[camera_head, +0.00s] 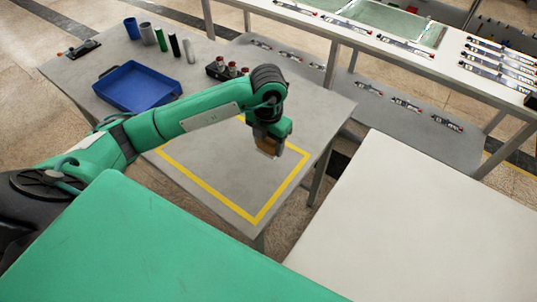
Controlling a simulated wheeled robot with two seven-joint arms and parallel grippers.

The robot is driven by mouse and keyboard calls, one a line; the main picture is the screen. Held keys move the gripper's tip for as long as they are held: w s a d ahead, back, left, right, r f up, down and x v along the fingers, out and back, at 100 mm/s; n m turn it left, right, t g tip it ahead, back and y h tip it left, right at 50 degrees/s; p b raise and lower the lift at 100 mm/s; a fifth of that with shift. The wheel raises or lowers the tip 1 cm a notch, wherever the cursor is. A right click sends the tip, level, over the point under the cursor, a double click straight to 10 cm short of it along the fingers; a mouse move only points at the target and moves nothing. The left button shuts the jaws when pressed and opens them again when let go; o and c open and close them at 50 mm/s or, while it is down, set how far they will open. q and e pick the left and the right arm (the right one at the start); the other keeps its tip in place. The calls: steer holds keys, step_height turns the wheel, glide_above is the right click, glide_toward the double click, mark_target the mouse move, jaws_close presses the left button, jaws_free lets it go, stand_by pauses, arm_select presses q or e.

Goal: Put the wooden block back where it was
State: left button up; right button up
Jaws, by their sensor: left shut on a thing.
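The wooden block (265,147) shows as a small tan piece at the tip of my left gripper (268,145). The gripper points down and is shut on the block, hiding most of it. Block and gripper are over the yellow-outlined square (257,217) on the grey table (319,108), near its far right side. I cannot tell whether the block touches the table. My right gripper is not in view.
A blue tray (103,98) is at the table's left. Several cylinders (147,34) stand behind it, near a dark holder with red-topped items (222,70). A white surface (420,225) lies at right, a long bench with tools (365,32) behind. The marked square's front is clear.

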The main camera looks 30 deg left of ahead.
mark_target(268, 165)
arm_select(q)
step_height(268, 165, down, 2)
steer(key=shift+f, duration=0.65)
step_height(268, 165, down, 2)
steer(key=shift+f+p, duration=0.25)
steer(key=shift+p, duration=0.05)
steer(key=shift+f, duration=0.55)
steer(key=o, duration=1)
steer(key=shift+r, duration=0.55)
step_height(268, 165, up, 11)
steer(key=shift+r+b, duration=0.1)
steer(key=shift+b, duration=0.85)
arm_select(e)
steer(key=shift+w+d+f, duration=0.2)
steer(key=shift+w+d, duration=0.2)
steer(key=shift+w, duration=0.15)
